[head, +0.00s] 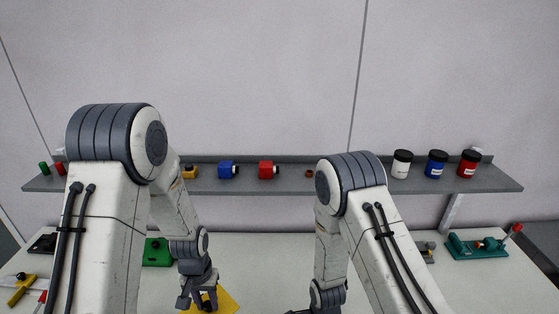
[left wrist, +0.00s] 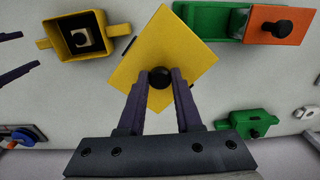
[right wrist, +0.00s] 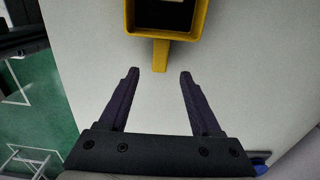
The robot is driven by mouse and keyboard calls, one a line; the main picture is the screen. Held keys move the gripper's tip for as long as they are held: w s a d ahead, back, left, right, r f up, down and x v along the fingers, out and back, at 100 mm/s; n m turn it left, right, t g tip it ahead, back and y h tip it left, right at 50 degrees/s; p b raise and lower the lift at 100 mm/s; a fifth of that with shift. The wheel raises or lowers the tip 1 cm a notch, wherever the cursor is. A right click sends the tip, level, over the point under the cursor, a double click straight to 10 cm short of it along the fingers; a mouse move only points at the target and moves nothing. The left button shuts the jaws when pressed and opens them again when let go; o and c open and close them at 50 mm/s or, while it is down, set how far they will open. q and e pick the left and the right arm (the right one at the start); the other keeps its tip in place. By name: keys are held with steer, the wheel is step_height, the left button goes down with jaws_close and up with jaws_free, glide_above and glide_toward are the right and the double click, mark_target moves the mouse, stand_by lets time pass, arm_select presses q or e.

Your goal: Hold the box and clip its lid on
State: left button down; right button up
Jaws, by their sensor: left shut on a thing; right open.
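The yellow square lid (left wrist: 180,25) has a black knob on top and hangs in my left gripper (left wrist: 160,80), which is shut on the knob. The lid also shows in the head view (head: 226,300) under the left gripper. The open yellow box (left wrist: 68,40) stands on the table with a white and dark piece inside and a tab on each side. My right gripper (right wrist: 159,74) is open and empty, its fingertips near one box tab (right wrist: 160,56); contact is not visible. The lid is beside the box, turned cornerwise to it. The box is hidden in the head view.
A green box (left wrist: 205,22) with an orange lid (left wrist: 285,24) and a smaller green piece (left wrist: 252,125) lie nearby. A shelf (head: 330,185) with jars and small blocks runs along the back. A teal tool (head: 478,247) stands at the right. White table between is clear.

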mark_target(210, 313)
arm_select(q)
step_height(210, 313, down, 5)
steer(key=b, duration=0.4)
arm_select(e)
step_height(210, 313, down, 7)
steer(key=shift+r, duration=0.2)
jaws_close()
arm_select(q)
steer(key=s+d+f+m, duration=0.2)
steer(key=d+m, duration=0.2)
steer(key=d, duration=0.2)
steer(key=s+d+f+m, duration=0.2)
steer(key=d+f+m, duration=0.1)
steer(key=d, duration=0.4)
steer(key=shift+d+m, duration=0.2)
steer(key=shift+m, duration=0.6)
